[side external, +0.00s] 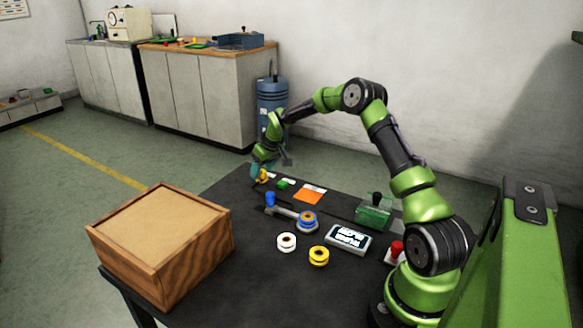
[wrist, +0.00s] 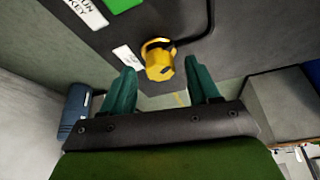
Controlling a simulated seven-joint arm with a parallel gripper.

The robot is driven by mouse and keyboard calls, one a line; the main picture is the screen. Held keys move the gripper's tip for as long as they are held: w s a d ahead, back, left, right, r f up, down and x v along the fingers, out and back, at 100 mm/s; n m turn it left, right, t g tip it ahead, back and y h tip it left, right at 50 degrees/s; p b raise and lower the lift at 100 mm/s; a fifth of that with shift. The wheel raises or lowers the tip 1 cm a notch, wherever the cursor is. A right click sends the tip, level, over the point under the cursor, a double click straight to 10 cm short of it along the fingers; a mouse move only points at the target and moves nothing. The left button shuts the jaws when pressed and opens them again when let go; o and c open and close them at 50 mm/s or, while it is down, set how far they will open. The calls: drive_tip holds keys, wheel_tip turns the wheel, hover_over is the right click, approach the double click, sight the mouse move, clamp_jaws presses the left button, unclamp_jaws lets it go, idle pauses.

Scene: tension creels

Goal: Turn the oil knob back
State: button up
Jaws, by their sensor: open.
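The yellow knob (wrist: 160,62) stands up from the dark table top near its far edge. In the wrist view a small white label (wrist: 128,57) lies beside it. In the side view the knob (side external: 263,175) is small and partly covered by my gripper (side external: 262,168), so its turn angle is hard to tell. My gripper also shows in the wrist view (wrist: 163,92), with two teal fingers apart. The knob appears between the fingertips with a gap on each side. I cannot tell how far the fingers reach around it.
A blue-ended lever device (side external: 285,209), white spool (side external: 287,242), yellow spool (side external: 319,256), display (side external: 349,238) and green box (side external: 373,212) stand closer. A wooden crate (side external: 160,265) fills the left.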

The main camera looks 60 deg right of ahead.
drive_tip(key=shift+w+f, duration=0.1)
drive_tip(key=shift+f, duration=0.2)
drive_tip(key=c, duration=1)
drive_tip(key=shift+c, duration=0.2)
drive_tip(key=shift+n, duration=0.3)
drive_tip(key=n+y, duration=0.1)
drive_tip(key=n, duration=0.1)
drive_tip(key=n+y, duration=0.1)
drive_tip(key=n, duration=0.1)
drive_tip(key=shift+d+n, duration=0.2)
drive_tip(key=shift+n, duration=0.2)
drive_tip(key=n+y, duration=0.1)
drive_tip(key=n, duration=0.1)
drive_tip(key=n+g+y, duration=0.1)
drive_tip(key=n, duration=0.2)
drive_tip(key=shift+d+r+n, duration=0.1)
drive_tip(key=shift+n, duration=0.2)
drive_tip(key=shift+w+g, duration=0.1)
drive_tip(key=shift+g, duration=0.2)
